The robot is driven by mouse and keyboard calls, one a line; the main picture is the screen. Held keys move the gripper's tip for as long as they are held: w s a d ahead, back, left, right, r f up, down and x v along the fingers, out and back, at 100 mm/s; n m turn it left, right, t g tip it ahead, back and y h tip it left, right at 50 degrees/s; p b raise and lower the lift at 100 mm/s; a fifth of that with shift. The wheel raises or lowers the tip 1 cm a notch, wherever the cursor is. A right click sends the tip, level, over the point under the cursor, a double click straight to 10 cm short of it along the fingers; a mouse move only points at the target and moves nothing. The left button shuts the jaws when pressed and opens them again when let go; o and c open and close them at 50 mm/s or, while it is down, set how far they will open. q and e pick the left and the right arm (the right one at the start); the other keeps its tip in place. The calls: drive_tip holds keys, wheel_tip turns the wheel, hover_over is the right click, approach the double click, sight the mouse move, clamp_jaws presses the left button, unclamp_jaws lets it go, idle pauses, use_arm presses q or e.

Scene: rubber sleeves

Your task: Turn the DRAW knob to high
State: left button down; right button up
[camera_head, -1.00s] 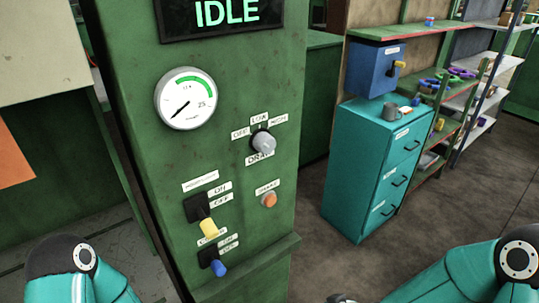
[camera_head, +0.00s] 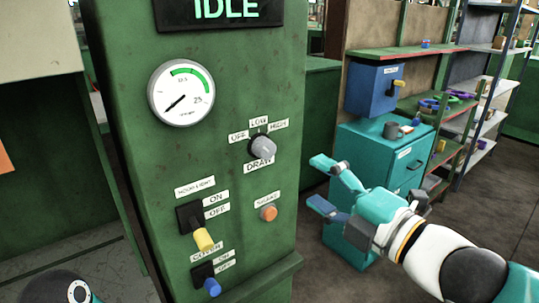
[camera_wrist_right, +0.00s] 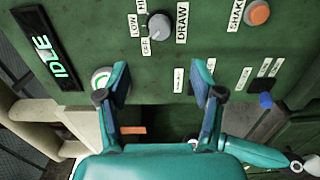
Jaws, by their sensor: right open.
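The grey DRAW knob (camera_head: 262,147) sits on the green panel, with OFF to its left, LOW above, HIGH at upper right and the DRAW label below. Which label it points at is too small to tell. It also shows in the right wrist view (camera_wrist_right: 160,27), top middle. My right gripper (camera_head: 321,185) is open and empty, to the right of and a little lower than the knob, apart from it. In the right wrist view its two fingers (camera_wrist_right: 160,82) are spread below the knob. Of my left arm only a link shows at the bottom left; its gripper is out of view.
The panel (camera_head: 150,150) also carries a gauge (camera_head: 181,93), an IDLE display (camera_head: 220,9), an orange SHAKE button (camera_head: 268,213), a yellow-handled switch (camera_head: 204,239) and a blue-handled switch (camera_head: 211,287). A teal cabinet (camera_head: 365,150) and shelves stand at right.

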sight(268, 153)
drive_tip(key=p+x, duration=0.2)
drive_tip(key=x, duration=1.1)
drive_tip(key=shift+w+a, duration=0.2)
drive_tip(key=c, duration=1)
drive_tip(key=shift+a, duration=0.15)
drive_tip(key=shift+c, duration=0.8)
drive_tip(key=shift+f, duration=0.1)
